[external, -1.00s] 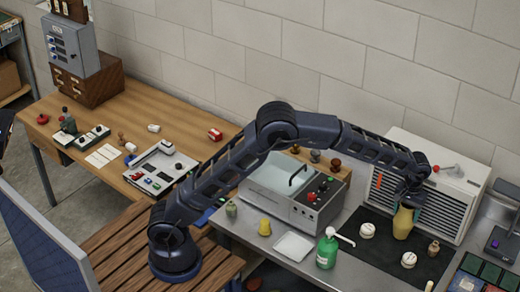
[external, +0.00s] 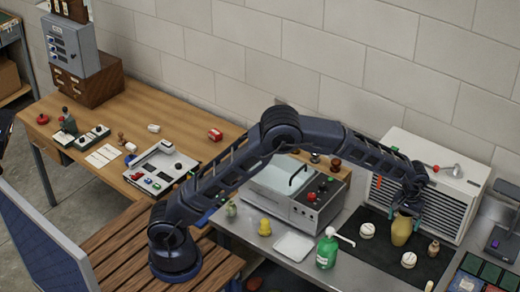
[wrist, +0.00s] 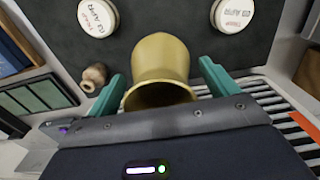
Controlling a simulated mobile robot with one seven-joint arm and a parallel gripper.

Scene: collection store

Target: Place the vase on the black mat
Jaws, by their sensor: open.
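The yellow-tan vase (external: 402,230) stands upright on the black mat (external: 375,243), towards its back right. In the wrist view the vase (wrist: 160,62) shows its open mouth towards the camera, with the dark mat (wrist: 165,17) beyond it. My gripper (external: 408,207) is above and around the top of the vase. In the wrist view the teal fingers of my gripper (wrist: 163,85) are open, one on each side of the vase, with a gap visible at each side. The vase's base is hidden in the wrist view.
Two white round lidded jars (external: 367,230) (external: 408,260) and a small brown bottle (external: 433,248) stand close to the vase on the mat. A white louvred unit (external: 455,195) is right behind. A green bottle (external: 327,250) and white tray (external: 293,246) are left of the mat.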

